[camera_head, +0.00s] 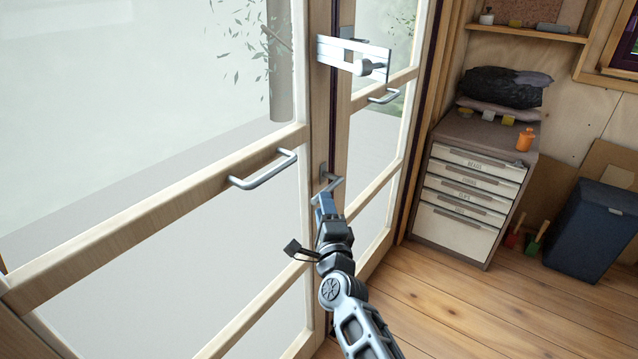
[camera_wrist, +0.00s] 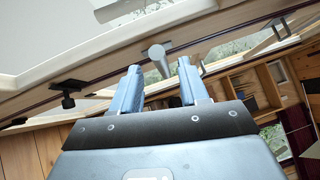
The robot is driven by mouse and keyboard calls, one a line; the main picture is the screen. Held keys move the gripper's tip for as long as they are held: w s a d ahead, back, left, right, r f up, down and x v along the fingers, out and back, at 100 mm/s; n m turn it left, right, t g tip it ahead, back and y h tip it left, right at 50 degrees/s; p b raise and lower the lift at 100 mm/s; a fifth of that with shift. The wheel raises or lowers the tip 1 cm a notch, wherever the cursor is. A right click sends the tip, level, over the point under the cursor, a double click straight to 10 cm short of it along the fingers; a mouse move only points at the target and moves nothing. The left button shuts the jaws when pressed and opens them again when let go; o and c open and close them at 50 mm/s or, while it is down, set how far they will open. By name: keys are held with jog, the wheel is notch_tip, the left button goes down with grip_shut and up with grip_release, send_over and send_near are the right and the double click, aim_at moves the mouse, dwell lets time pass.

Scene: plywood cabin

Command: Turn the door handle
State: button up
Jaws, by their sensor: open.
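The door handle (camera_head: 334,184) is a short grey metal lever on the wooden door frame between two glazed panels in the head view. In the wrist view, the handle (camera_wrist: 157,55) shows as a rounded grey bar on the wooden rail, pointing in between my finger tips. My gripper (camera_head: 325,200) is right at the lever, with blue fingers pointing up at it. In the wrist view, my gripper (camera_wrist: 160,70) has its two blue fingers apart, one on each side of the lever's end. I cannot tell whether either finger touches it.
A pale latch bar with a knob (camera_head: 352,57) sits higher on the frame. D-shaped pulls are on the left panel (camera_head: 264,169) and right panel (camera_head: 384,96). A drawer cabinet (camera_head: 468,195) and dark blue bin (camera_head: 592,230) stand right. The wooden floor (camera_head: 470,310) is clear.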

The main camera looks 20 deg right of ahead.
jog(key=f+b+x, duration=0.1)
jog(key=x, duration=0.5)
jog(key=shift+w+r, duration=0.4)
jog(key=shift+r, duration=0.1)
jog(key=shift+d, duration=0.1)
grip_shut()
